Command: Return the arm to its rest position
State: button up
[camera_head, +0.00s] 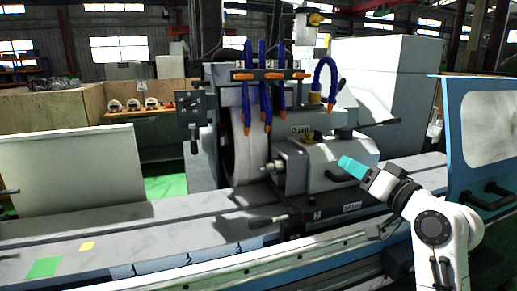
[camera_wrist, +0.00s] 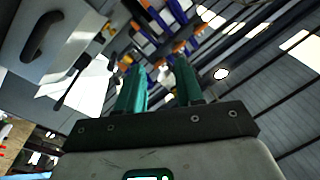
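My arm comes in from the lower right of the head view. My gripper (camera_head: 353,167), with teal fingers, points up and left in front of the grinder's grey-white headstock housing (camera_head: 322,160). From this angle I cannot tell how far apart they are. In the wrist view the two teal fingers of my gripper (camera_wrist: 160,66) stand apart with a gap between them, and nothing is held there. The wrist view is tilted and looks up past the fingers toward the hoses and the roof.
The grinding wheel (camera_head: 246,147) and blue hoses with orange tips (camera_head: 264,85) are left of my gripper. A blue-framed door panel (camera_head: 485,130) stands close on the right. The long machine table (camera_head: 150,220) runs across the front, with green and yellow patches at its left.

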jog(key=s+f+g+h, duration=0.25)
jog(key=s+f, duration=0.35)
jog(key=f, duration=0.4)
jog(key=s+d+f+g+h, duration=0.1)
jog(key=s+f+g, duration=0.2)
jog(key=s+f, duration=0.5)
jog(key=s+f+g+h, duration=0.1)
jog(key=s+f+g, duration=0.15)
jog(key=f, duration=1.05)
jog(key=s+d+f+g+h, duration=0.1)
jog(key=s+f, duration=0.3)
jog(key=s, duration=0.6)
jog(key=s+d+f+g+h, duration=0.2)
jog(key=s+f+g, duration=0.2)
jog(key=s, duration=0.6)
jog(key=s+d+f+g+h, duration=0.1)
jog(key=s+d+f+g, duration=0.1)
jog(key=s, duration=0.8)
notch_tip(320, 180, down, 2)
jog(key=shift+d+g, duration=0.15)
jog(key=shift+g, duration=0.35)
